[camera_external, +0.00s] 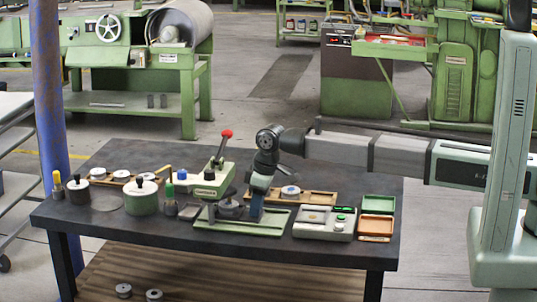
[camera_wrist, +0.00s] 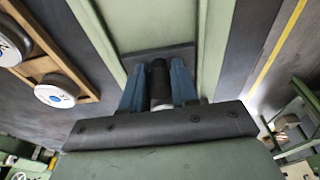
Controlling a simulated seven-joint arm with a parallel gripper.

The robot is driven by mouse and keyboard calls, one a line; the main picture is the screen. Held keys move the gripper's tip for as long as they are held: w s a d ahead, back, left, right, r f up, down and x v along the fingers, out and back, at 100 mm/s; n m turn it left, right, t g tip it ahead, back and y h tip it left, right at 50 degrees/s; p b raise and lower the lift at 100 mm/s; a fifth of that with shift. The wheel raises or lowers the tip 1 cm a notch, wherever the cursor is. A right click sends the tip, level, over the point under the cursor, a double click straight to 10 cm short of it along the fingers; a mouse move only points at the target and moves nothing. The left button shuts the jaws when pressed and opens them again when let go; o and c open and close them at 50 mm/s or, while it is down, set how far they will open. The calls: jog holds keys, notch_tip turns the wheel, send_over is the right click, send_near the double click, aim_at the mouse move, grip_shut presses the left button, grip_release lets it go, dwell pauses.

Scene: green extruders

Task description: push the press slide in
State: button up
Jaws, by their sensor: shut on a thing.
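The press (camera_external: 208,180) is pale green with a red-knobbed lever and stands over a green base (camera_external: 265,228) near the middle of the table. My gripper (camera_external: 257,213) points down over the right part of that base, beside the press head. In the wrist view my gripper (camera_wrist: 158,85) has its blue fingers on both sides of a dark upright knob (camera_wrist: 158,72) and is shut on it. Behind the knob is a dark plate (camera_wrist: 150,56) between pale green strips, seemingly the slide. The knob's lower end and what lies under the press head are hidden.
A wooden tray (camera_external: 318,197) with round pieces lies behind the base; it also shows in the wrist view (camera_wrist: 75,75). A scale (camera_external: 325,232) and green and orange bins (camera_external: 378,204) stand to the right.

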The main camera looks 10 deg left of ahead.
aim_at(243, 212)
jog(key=shift+a, duration=1.5)
jog(key=o, duration=0.3)
jog(key=shift+a, duration=0.15)
jog(key=o, duration=0.4)
jog(key=shift+o, duration=0.2)
jog(key=shift+r, duration=2.25)
jog(key=d+r, duration=0.4)
jog(key=d, duration=0.3)
jog(key=shift+d, duration=0.1)
